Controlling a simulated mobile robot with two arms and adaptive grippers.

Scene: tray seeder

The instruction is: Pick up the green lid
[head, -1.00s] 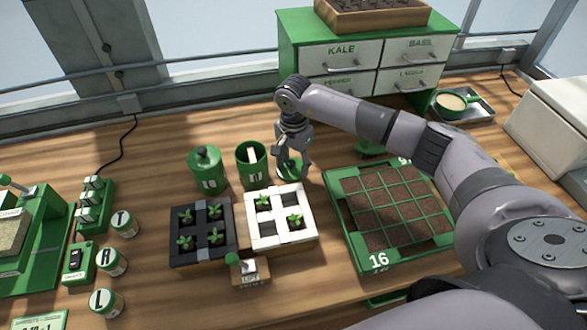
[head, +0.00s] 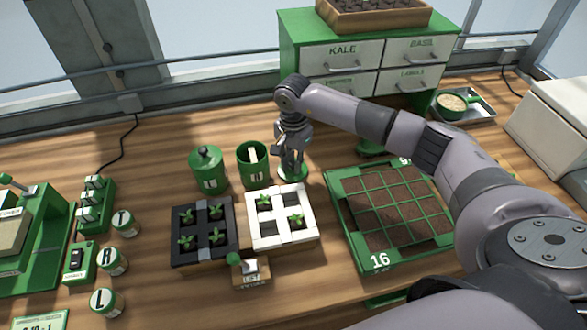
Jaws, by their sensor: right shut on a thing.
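A round green lid (head: 299,175) lies at table level, just right of the open green canister (head: 252,168). My right gripper (head: 291,168) points down over the lid and is shut on it; the fingers hide the lid's middle. I cannot tell whether the lid is clear of the table. The open canister has a white label or strip showing inside its mouth. A second green canister (head: 208,168) to the left has its lid with a knob on. My left gripper is not in view.
A black seedling tray (head: 203,255) and a white one (head: 282,238) stand in front. A green gridded soil tray (head: 380,258) is at right. A green drawer cabinet (head: 290,50) stands behind. Labelled pots, including one (head: 107,302), and green devices are at left.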

